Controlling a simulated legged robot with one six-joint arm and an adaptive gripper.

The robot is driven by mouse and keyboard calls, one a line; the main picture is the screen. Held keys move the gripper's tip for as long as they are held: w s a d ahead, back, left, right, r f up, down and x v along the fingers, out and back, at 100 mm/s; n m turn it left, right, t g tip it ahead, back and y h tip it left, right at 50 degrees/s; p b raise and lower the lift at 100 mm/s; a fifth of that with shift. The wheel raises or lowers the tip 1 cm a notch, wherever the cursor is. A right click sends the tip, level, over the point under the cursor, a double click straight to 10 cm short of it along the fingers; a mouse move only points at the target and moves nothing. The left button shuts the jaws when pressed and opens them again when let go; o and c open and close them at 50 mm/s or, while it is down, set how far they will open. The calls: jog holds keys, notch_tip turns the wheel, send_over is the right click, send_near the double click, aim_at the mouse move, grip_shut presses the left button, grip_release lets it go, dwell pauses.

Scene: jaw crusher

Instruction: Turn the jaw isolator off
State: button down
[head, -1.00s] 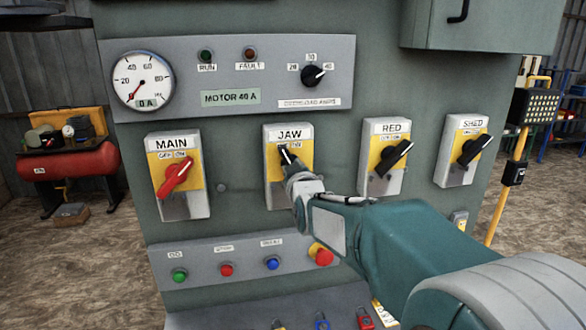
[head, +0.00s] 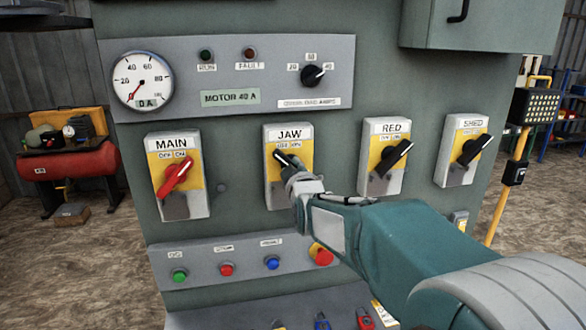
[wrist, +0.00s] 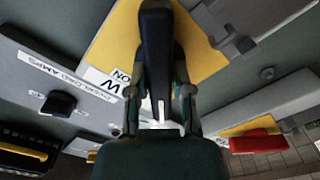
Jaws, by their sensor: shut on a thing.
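The JAW isolator (head: 276,196) is a grey box with a yellow plate and a black rotary handle (head: 283,159), second from left in the row. Its handle points to the upper left, toward the left-hand side of the small label under JAW. My gripper (head: 299,175) is shut on this handle, reaching in from the lower right and hiding its lower end. In the wrist view the black handle (wrist: 156,45) stands between the two fingers of my gripper (wrist: 160,108), against the yellow plate (wrist: 115,42).
The MAIN isolator (head: 176,177) with a red handle is to the left. The RED isolator (head: 388,158) and SHED isolator (head: 467,152) are to the right. A button strip (head: 250,262) with a red mushroom button (head: 322,255) lies below my gripper. The motor panel (head: 232,77) is above.

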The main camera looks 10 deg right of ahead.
jog(key=shift+a+r, duration=0.1)
jog(key=shift+r, duration=0.05)
jog(key=c, duration=0.8)
grip_release()
jog(key=shift+o, duration=1.4)
jog(key=shift+a, duration=0.15)
jog(key=s, duration=1.2)
jog(key=shift+f, duration=0.2)
